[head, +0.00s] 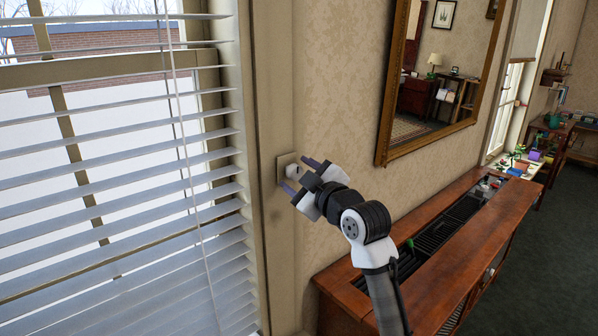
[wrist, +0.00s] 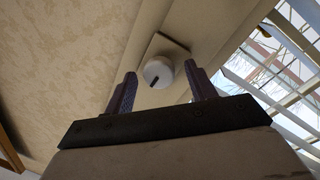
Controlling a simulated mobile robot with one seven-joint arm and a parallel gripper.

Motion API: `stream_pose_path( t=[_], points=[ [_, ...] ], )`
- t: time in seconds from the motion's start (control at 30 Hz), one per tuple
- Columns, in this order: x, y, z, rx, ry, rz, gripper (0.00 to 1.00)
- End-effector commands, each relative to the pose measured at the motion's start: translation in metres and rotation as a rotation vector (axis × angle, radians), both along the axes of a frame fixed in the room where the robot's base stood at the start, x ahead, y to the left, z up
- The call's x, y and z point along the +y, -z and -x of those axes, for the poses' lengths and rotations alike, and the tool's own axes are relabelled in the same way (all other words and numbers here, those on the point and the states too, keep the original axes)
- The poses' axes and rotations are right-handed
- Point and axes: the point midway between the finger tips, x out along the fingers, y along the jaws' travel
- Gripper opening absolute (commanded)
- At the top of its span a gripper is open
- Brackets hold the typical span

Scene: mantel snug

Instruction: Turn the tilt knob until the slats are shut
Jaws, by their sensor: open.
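The tilt knob (head: 292,170) is a small white round knob on a square plate (head: 282,161) fixed to the window frame. In the wrist view the knob (wrist: 158,72) shows a dark mark on its face pointing to the lower left. My gripper (head: 297,175) is open, with its fingers on either side of the knob in the head view. In the wrist view my gripper (wrist: 160,90) has the knob between and just beyond its fingertips, with no clear contact. The blind slats (head: 120,160) are open, with gaps showing the outdoors; they also show in the wrist view (wrist: 285,70).
A thin cord (head: 187,150) hangs in front of the blind. A wooden cabinet (head: 450,250) with a dark grille top stands below and right of my arm. A gilt-framed mirror (head: 385,130) hangs on the wall.

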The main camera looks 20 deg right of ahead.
Motion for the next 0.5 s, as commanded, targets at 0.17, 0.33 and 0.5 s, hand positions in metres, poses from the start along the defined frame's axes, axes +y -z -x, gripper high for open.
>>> stream_pose_path(
  t=[0.17, 0.33, 0.5],
  points=[
    [0.0003, 0.0004, -0.0019, 0.000, 0.000, 0.000, 0.56],
    [0.0003, 0.0004, -0.0016, 0.000, 0.000, 0.000, 0.48],
    [0.0003, 0.0004, -0.0015, 0.000, 0.000, 0.000, 0.26]
  ],
)
